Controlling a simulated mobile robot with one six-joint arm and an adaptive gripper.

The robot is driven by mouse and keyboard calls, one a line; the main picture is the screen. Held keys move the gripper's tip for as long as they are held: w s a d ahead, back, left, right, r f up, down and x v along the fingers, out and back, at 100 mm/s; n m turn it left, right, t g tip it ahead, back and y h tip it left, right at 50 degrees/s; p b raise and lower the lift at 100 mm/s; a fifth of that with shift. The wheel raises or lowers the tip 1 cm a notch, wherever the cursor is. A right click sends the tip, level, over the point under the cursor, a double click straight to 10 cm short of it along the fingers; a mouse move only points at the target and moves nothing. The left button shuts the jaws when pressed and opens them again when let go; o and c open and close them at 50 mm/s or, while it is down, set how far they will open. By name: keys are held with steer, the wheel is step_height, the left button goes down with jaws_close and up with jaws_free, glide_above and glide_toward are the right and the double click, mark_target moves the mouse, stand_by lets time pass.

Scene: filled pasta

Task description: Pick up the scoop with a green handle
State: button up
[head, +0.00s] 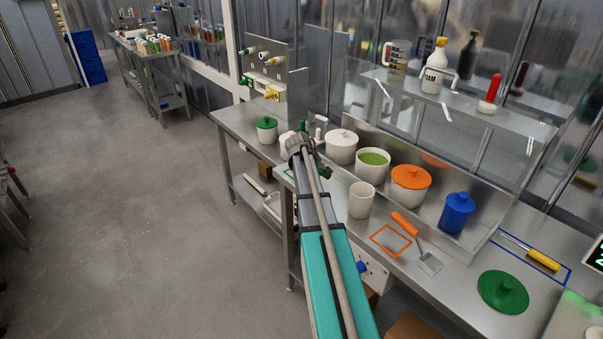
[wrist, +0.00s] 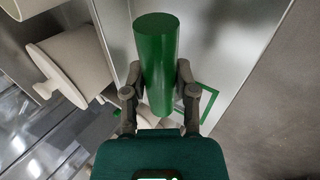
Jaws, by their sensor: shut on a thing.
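The green handle (wrist: 157,50) of the scoop fills the middle of the wrist view. My gripper (wrist: 159,74) is shut on it, with one finger on each side. In the head view a bit of green handle (head: 302,125) shows just beyond the end of my arm. The scoop's head is not clearly visible. A green outline (wrist: 208,103) on the steel table lies beyond the handle in the wrist view. I cannot tell how far the scoop is above the table.
A white pot with a white lid (head: 341,146), a pot with green contents (head: 372,165) and an orange-lidded pot (head: 410,184) stand right of my gripper. A green-lidded pot (head: 267,130) stands left. An orange-handled scoop (head: 406,224) lies nearer the front edge.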

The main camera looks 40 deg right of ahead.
jaws_close()
steer(key=shift+r, duration=0.2)
step_height(320, 180, up, 2)
steer(key=p, duration=0.2)
steer(key=shift+r+p, duration=0.15)
steer(key=shift+p, duration=0.2)
steer(key=s+a+r+p, duration=0.4)
steer(key=s+r+p, duration=0.6)
steer(key=s, duration=0.3)
steer(key=shift+s+a+r, duration=0.15)
steer(key=shift+a, duration=0.05)
stand_by(0.4)
